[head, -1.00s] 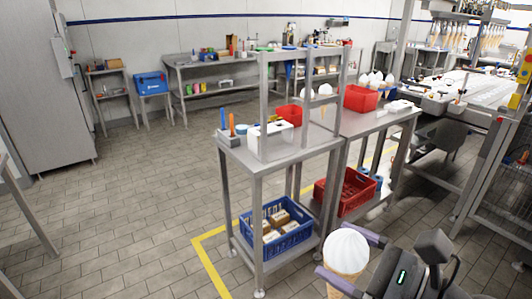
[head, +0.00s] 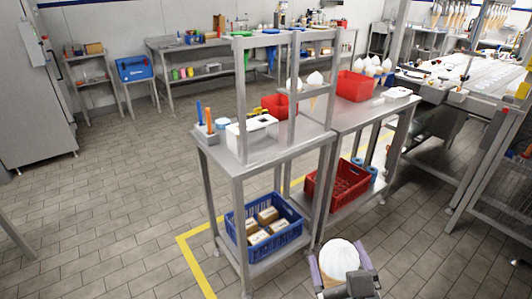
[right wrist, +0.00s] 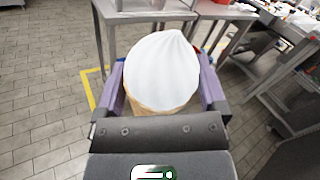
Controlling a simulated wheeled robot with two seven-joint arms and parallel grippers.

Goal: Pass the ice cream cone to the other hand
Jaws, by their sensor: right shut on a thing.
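The ice cream cone (head: 340,256) has a white swirl top and a tan cone. It is at the bottom of the head view, in front of the steel tables. My right gripper (head: 337,274) is shut on it, one purple finger on each side. In the right wrist view the white swirl (right wrist: 162,70) fills the middle, between the purple fingers of the right gripper (right wrist: 162,92). The cone's lower part is hidden behind the gripper body. My left gripper is not in view.
A steel table (head: 262,150) with an upright frame stands ahead. A blue crate (head: 264,229) and a red crate (head: 338,186) sit on lower shelves. Other cones stand in a rack (head: 307,88) and by a red bin (head: 356,86). Tiled floor at left is open.

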